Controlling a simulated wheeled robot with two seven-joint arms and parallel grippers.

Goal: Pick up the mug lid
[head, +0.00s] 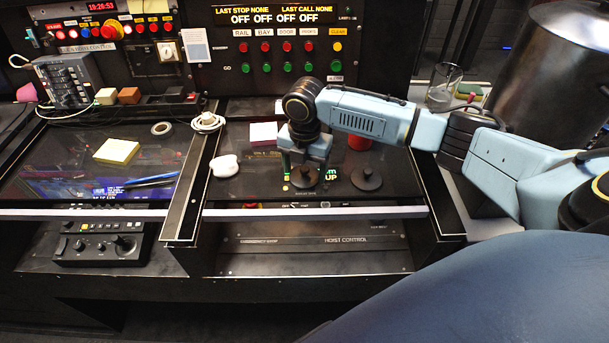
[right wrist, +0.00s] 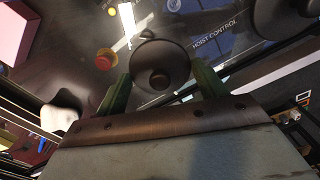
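Two dark round lids with centre knobs lie on the right console panel. One lid (head: 304,178) is directly below my right gripper (head: 305,172); the other lid (head: 366,178) lies just to its right. I cannot tell from looks which belongs to a mug. My right gripper points down and is open, with green fingers. In the right wrist view the nearer lid (right wrist: 160,62) shows between and just beyond the fingertips (right wrist: 163,85), its knob facing the camera. Whether the fingers touch it is unclear. The other lid (right wrist: 285,14) is at the top right. My left gripper is not in view.
A white rounded object (head: 224,166) lies left of the gripper, with a pale note block (head: 263,134) behind. A red object (head: 360,143) is partly hidden by my arm. A raised grey ledge (head: 315,212) runs along the front. A large metal pot (head: 555,65) stands at right.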

